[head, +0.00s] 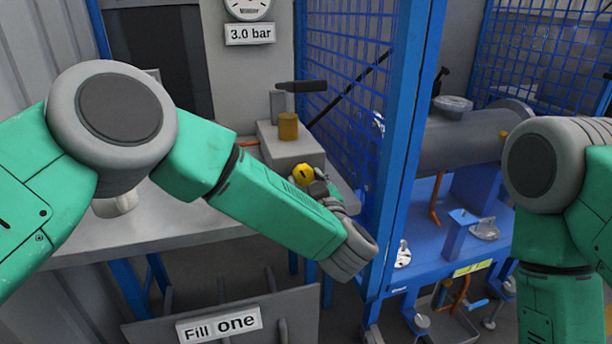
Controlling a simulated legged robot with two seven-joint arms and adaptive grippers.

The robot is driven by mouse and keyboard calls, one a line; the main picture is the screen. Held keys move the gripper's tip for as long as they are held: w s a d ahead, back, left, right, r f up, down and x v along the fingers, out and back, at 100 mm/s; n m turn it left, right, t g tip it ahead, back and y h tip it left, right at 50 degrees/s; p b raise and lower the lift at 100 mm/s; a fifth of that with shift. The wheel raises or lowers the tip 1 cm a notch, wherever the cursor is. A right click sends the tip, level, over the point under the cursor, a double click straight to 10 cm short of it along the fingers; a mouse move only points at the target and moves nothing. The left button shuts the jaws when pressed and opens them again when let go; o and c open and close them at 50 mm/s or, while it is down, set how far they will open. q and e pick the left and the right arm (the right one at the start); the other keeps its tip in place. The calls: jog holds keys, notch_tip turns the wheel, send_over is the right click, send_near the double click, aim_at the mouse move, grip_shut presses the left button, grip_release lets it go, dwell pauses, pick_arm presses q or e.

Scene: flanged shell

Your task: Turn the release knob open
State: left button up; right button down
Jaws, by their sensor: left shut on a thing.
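A round yellow knob (303,174) with a dark mark on its face sits at the front of a grey block on the bench. I take it as the release knob. My left gripper (312,184) reaches it from the lower right and is shut on it. The fingers are small and partly hidden by my wrist, so the exact grip on the knob is hard to see. My right arm shows at the right edge, but its gripper is out of view.
The grey block (282,148) carries a brass cylinder (288,127). A gauge (247,8) hangs above a "3.0 bar" sign (250,34). A blue post (405,140) and mesh panel stand right of my left wrist. A grey flanged cylinder (465,138) lies beyond. A "Fill one" bin (270,318) is below.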

pick_arm(q)
jog(key=shift+n, duration=0.7)
jog(key=shift+p, duration=0.3)
jog(key=shift+d, duration=0.1)
jog(key=o, duration=1.1)
jog(key=shift+o, duration=0.2)
jog(key=v, duration=1.2)
